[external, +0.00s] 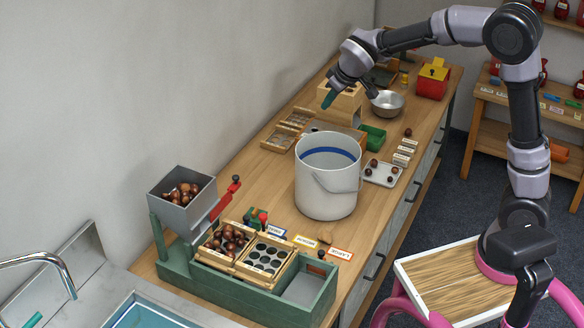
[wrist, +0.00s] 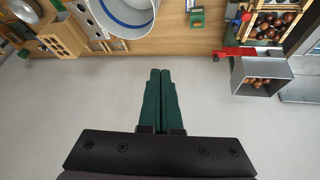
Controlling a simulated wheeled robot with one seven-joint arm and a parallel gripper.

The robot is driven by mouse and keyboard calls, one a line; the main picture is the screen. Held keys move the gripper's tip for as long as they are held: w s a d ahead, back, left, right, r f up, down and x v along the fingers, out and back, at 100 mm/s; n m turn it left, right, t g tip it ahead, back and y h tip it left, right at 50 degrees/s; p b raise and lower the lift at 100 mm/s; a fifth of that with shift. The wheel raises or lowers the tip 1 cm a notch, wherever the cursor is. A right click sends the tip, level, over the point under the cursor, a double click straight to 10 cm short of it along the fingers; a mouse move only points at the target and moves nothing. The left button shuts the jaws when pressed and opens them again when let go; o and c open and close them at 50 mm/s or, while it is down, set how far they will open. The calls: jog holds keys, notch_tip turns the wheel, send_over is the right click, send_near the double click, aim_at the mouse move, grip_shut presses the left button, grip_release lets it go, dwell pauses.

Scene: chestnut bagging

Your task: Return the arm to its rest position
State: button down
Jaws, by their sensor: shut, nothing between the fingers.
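My gripper (external: 328,99) hangs over the back part of the bench, above and behind the white bucket, with its green fingers pointing down. In the wrist view my gripper (wrist: 160,72) shows its two green fingers pressed together with nothing between them. The arm is raised and stretched out to the left from its column at the right. The gripper touches nothing that I can see.
A white bucket (external: 325,195) with a blue band stands mid-bench. A grey hopper of chestnuts (external: 182,192) and a green sorting stand (external: 240,287) are at the front. A steel bowl (external: 387,103) and red box (external: 432,82) stand at the back. A wall borders the left.

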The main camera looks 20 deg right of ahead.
jog(key=s+d+r+m, duration=0.3)
jog(key=s+d+r, duration=0.1)
jog(key=d, duration=0.6)
jog(key=s+d+r+m, duration=0.3)
jog(key=s+d+r, duration=0.15)
jog(key=d, duration=0.55)
jog(key=s+d+m, duration=0.2)
jog(key=s+d, duration=0.2)
jog(key=s, duration=0.3)
jog(key=s+d+m+t, duration=0.1)
jog(key=s+d, duration=0.3)
jog(key=s, duration=0.4)
jog(key=shift+d+f+m+t, duration=0.3)
jog(key=shift+d+m, duration=0.1)
jog(key=shift+m, duration=0.5)
